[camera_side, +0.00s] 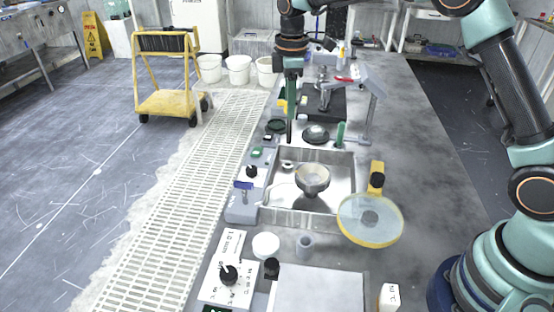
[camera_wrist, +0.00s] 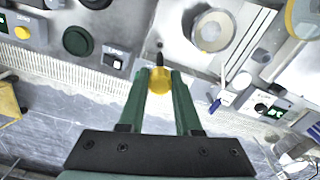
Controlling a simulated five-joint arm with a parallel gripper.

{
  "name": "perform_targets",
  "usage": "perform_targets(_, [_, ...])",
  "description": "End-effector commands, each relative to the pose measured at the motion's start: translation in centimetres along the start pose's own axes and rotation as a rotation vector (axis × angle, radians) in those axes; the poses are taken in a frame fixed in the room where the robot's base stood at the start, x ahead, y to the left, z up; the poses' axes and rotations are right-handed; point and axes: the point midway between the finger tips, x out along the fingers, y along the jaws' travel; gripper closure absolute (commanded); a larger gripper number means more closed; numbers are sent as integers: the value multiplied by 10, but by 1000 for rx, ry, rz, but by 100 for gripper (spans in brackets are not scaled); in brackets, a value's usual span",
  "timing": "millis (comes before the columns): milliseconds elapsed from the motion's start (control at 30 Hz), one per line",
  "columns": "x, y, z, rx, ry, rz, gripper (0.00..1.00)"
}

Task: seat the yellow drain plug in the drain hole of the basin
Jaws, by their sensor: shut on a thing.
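The yellow drain plug (camera_wrist: 160,80) shows in the wrist view between the tips of my gripper (camera_wrist: 160,88), which is shut on it. A dark narrow piece sticks out just beyond the plug. In the side view my gripper (camera_side: 290,138) points down above the far left edge of the metal basin (camera_side: 300,218); I cannot make out the plug there. The basin floor also shows in the wrist view (camera_wrist: 172,40). A small pale ring (camera_side: 287,163) near the basin's back left corner may be the drain hole, but it is too small to be sure.
A grey round cup-like part (camera_side: 313,180) stands inside the basin. A round yellow-rimmed magnifier (camera_side: 370,220) is at its front right. Control boxes (camera_side: 242,207) line the left side. A black-topped dish (camera_side: 316,134) and a stand (camera_side: 368,110) are behind.

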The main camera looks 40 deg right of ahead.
Motion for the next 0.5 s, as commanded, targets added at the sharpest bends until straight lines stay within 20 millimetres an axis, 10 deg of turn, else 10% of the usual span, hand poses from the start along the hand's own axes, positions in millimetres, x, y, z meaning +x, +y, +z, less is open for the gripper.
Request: perform_targets(500, [40, 0, 0, -1, -1, -2, 100])
